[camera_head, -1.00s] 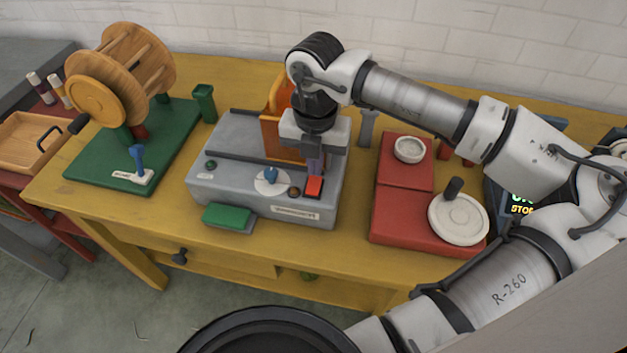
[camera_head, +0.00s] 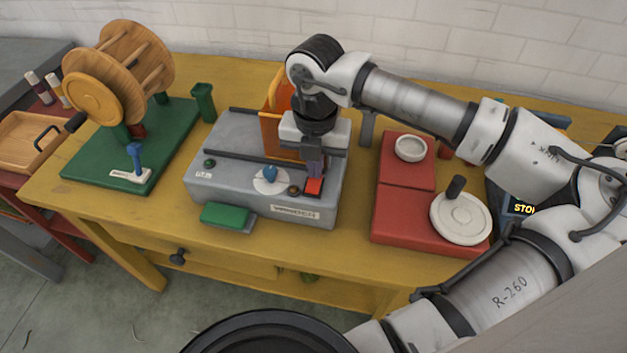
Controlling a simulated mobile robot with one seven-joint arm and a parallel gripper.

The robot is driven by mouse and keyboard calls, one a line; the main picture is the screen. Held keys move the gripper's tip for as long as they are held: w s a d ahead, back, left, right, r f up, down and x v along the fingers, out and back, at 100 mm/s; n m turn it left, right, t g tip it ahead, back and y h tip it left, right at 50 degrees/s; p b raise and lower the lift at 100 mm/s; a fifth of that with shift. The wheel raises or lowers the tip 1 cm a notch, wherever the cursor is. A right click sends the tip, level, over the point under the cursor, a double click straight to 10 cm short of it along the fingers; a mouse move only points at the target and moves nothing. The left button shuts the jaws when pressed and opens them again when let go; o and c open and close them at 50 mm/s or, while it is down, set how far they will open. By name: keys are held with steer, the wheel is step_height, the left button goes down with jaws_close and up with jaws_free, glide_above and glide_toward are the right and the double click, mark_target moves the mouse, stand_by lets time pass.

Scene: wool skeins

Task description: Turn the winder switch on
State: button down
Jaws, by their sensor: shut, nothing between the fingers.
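A grey machine (camera_head: 225,190) stands on the yellow table, with an orange upright plate (camera_head: 270,130) at its back. The switch's tilt is not clear.
A green-based wooden reel (camera_head: 120,70) with a blue lever (camera_head: 136,158) stands at left. A red stand (camera_head: 405,215) with a white crank wheel (camera_head: 460,218) is at right. A green block (camera_head: 225,214) lies in front.

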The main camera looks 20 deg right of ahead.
steer(key=shift+f+b, duration=0.5)
steer(key=shift+r+p, duration=1.45)
steer(key=shift+r, duration=2.1)
